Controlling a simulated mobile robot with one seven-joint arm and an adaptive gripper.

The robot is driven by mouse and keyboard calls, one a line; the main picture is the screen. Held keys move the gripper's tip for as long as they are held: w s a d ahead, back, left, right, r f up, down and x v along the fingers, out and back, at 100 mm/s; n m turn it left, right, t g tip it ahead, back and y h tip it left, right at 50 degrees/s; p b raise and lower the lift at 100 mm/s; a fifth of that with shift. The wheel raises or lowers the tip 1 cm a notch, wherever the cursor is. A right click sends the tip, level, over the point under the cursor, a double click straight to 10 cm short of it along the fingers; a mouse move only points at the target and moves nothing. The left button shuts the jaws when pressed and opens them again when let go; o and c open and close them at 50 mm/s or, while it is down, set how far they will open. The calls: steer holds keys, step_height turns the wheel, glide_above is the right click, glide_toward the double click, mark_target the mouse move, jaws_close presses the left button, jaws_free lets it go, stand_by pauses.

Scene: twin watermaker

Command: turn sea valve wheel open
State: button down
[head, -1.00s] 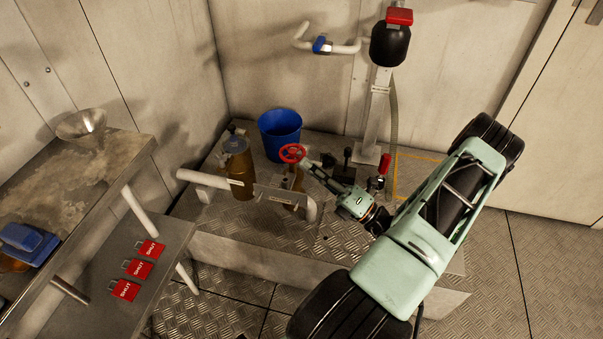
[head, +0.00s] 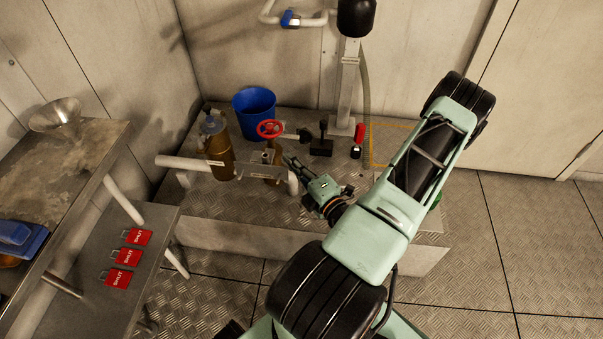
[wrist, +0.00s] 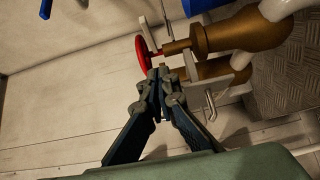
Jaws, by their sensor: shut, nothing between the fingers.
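The red valve wheel (head: 270,129) sits on top of a brass valve body on the metal plinth, beside a white pipe run. It also shows in the wrist view (wrist: 142,55), seen nearly edge-on, with its stem running to the brass body (wrist: 233,33). My gripper (head: 287,157) is just below and right of the wheel in the head view. In the wrist view my gripper (wrist: 160,73) has its fingertips together, empty, close beside the wheel's lower edge. I cannot tell whether they touch it, but no finger is around the rim.
A dark block with a lever (head: 321,146) and a red-handled item (head: 359,134) stand right. Red SHUT tags (head: 128,256) lie on the left shelf.

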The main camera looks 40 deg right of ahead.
mark_target(278, 131)
steer(key=shift+w+d+b, duration=0.35)
steer(key=shift+w+d, duration=0.5)
steer(key=shift+w, duration=0.25)
steer(key=shift+w+d+b, duration=0.35)
steer(key=shift+w+d, duration=0.5)
steer(key=shift+w, duration=0.25)
steer(key=shift+d+n+y, duration=0.2)
steer(key=shift+n+y, duration=0.1)
steer(key=shift+y, duration=0.1)
steer(key=shift+d+y, duration=0.2)
steer(key=shift+y, duration=0.1)
